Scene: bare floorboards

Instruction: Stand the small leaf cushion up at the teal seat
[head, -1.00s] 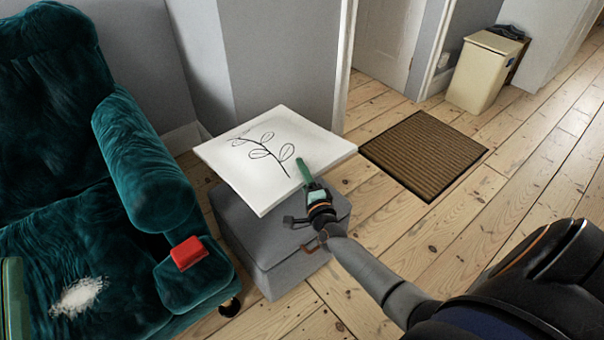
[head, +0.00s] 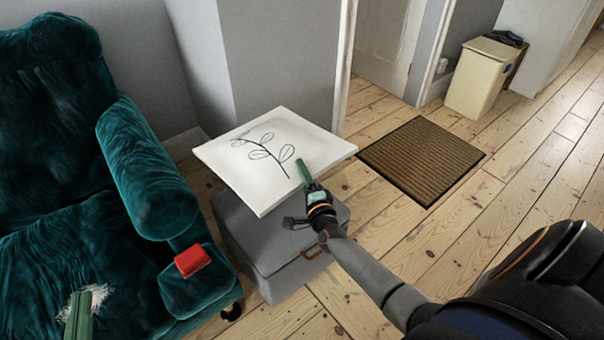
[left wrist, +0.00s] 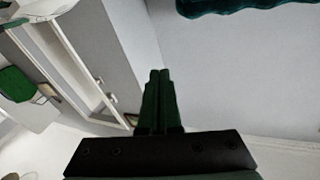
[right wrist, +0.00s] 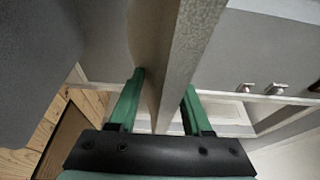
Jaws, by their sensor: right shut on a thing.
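The small leaf cushion (head: 262,180) is white with a dark leaf sprig. In the head view it lies roughly flat over the grey box; whether it touches the lid I cannot tell. My right gripper (head: 306,180) is shut on its near right edge. The right wrist view shows the cushion (right wrist: 172,60) edge-on between the fingers (right wrist: 157,102). The teal seat (head: 50,245) is a velvet armchair at the left. My left gripper (head: 80,312) is over the seat near the bottom edge. The left wrist view shows its fingers (left wrist: 160,95) together and empty.
A grey box (head: 277,275) stands beside the armchair. A red block (head: 192,260) sits on the front of the armrest. A white fluffy patch (head: 98,293) lies on the seat. A brown doormat (head: 421,160) and a cream bin (head: 484,78) are further right.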

